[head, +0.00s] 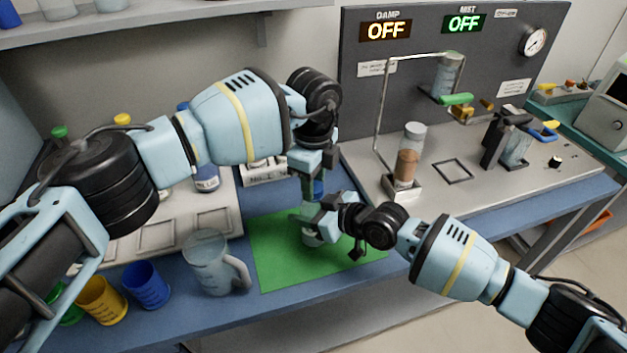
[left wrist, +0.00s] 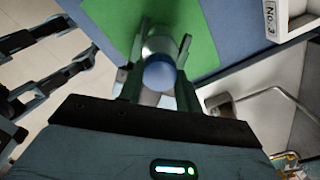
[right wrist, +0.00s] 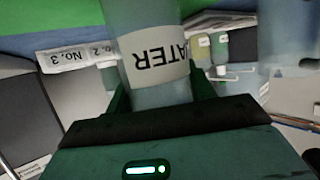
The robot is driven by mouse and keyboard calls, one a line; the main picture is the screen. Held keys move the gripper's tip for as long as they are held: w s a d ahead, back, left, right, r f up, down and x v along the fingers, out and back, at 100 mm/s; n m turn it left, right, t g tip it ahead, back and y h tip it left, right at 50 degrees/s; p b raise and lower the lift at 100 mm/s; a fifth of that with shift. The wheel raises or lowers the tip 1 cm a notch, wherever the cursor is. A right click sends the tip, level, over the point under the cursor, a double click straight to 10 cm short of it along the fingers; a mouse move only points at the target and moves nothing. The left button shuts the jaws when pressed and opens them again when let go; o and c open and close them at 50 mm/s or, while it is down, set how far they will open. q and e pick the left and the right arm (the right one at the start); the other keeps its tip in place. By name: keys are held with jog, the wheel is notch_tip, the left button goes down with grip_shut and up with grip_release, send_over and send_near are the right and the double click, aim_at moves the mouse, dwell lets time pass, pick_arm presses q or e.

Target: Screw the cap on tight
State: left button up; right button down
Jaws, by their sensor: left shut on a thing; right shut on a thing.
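A clear bottle (head: 312,239) with a white label reading "WATER" stands over the green mat (head: 275,262); it fills the middle of the right wrist view (right wrist: 160,95), label upside down. My right gripper (head: 318,217) is shut on the bottle's body from the right. A blue cap (head: 319,188) is at the bottle's top, and in the left wrist view the cap (left wrist: 160,73) lies between the fingers, in line with the bottle. My left gripper (head: 318,175) points down from above and is shut on the cap. The cap's seating on the neck is hidden.
A clear jug (head: 208,262) stands left of the mat, with blue (head: 147,286) and yellow (head: 102,300) cups beyond it. A rack with bottles is behind my left arm. The apparatus panel (head: 425,110) and its base stand at right. The front mat is clear.

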pick_arm(q)
jog(key=m, duration=0.6)
jog(key=shift+m, duration=0.3)
jog(key=o, duration=1.1)
jog(key=shift+r, duration=2.25)
jog(key=shift+r, duration=0.1)
jog(key=shift+c, duration=0.4)
